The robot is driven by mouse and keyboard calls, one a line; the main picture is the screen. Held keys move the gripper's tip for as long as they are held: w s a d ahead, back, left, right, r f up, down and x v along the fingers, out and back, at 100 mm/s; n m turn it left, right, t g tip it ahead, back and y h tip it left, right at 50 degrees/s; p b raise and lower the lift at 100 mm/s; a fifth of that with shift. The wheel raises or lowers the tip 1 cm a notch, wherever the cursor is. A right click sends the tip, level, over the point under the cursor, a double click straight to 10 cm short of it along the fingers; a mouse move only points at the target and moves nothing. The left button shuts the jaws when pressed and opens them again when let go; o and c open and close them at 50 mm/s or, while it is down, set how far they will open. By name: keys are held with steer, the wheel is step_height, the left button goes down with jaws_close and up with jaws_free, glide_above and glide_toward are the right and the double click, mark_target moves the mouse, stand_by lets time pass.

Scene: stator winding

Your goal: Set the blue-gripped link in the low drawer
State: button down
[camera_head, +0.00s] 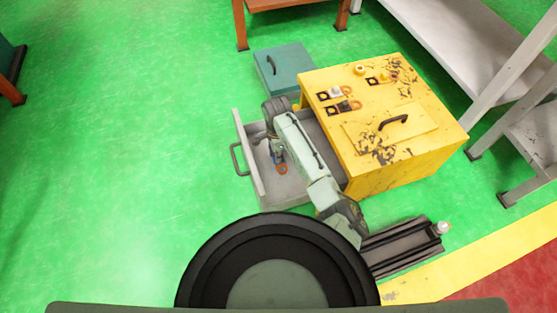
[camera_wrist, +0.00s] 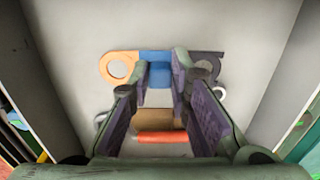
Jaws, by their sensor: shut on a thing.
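The blue-gripped link (camera_wrist: 154,68) is between the fingertips of my gripper (camera_wrist: 163,72) in the wrist view. Its orange ring end (camera_wrist: 117,66) sticks out to the left, and a dark part shows on the right. In the head view my gripper (camera_head: 276,152) is down inside the open low drawer (camera_head: 262,188) of the yellow cabinet (camera_head: 392,165). I cannot tell whether the link touches the floor. My gripper is shut on its blue middle.
The drawer's walls stand close on both sides of my gripper. A brown and orange-red piece (camera_wrist: 160,128) shows below the link in the wrist view. Small parts (camera_head: 337,92) lie on the cabinet top. A teal box (camera_head: 285,66) stands behind the drawer. Green floor at left is clear.

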steer(key=shift+f+b, duration=0.5)
steer(key=shift+f, duration=1.3)
steer(key=shift+f, duration=0.2)
steer(key=c, duration=1.5)
jaws_free()
step_height(320, 180, up, 12)
steer(key=p, duration=0.3)
steer(key=shift+r, duration=0.2)
